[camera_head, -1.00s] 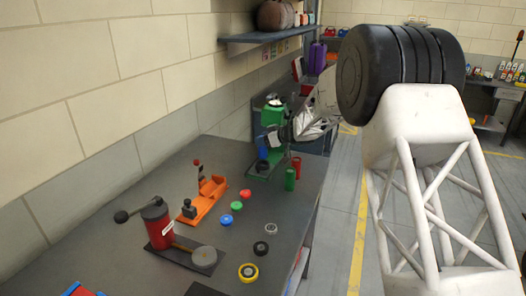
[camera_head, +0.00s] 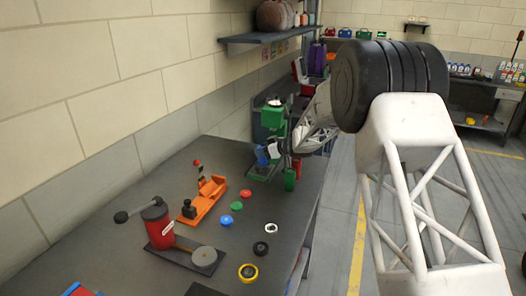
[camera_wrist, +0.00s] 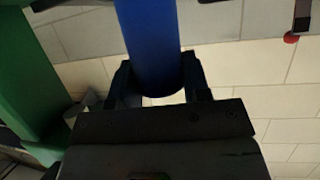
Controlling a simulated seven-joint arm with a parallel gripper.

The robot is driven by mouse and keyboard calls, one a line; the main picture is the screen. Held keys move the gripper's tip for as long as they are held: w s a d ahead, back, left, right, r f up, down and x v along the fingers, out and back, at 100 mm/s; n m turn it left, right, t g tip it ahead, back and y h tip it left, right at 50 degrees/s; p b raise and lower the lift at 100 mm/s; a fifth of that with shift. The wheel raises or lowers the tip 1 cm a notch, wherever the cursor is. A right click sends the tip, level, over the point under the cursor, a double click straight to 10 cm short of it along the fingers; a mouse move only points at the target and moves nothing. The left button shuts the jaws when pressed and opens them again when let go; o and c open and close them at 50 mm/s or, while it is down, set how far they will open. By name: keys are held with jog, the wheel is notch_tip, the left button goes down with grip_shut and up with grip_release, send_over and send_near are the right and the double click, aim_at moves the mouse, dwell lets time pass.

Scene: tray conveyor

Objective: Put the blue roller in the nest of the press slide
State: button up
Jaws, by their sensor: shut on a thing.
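The blue roller (camera_wrist: 150,40) is between the two fingers of my gripper (camera_wrist: 158,82) in the wrist view, and the gripper is shut on it. In the head view the blue roller (camera_head: 262,155) is held close to the green press (camera_head: 272,116), above its green base (camera_head: 262,173). A green part of the press (camera_wrist: 30,75) stands left of the roller in the wrist view. I cannot make out the slide's nest, or whether the roller touches anything below.
A green cylinder (camera_head: 290,181) and a partly hidden red one (camera_head: 297,166) stand right of the press. An orange fixture (camera_head: 207,203), a red arbor device (camera_head: 158,226) and several small discs occupy the nearer bench. A shelf (camera_head: 262,40) juts from the wall above.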

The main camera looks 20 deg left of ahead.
jog(key=o, duration=1.1)
jog(key=shift+f, duration=0.15)
jog(key=shift+c, duration=0.2)
jog(key=shift+r, duration=0.2)
jog(key=v, duration=1.2)
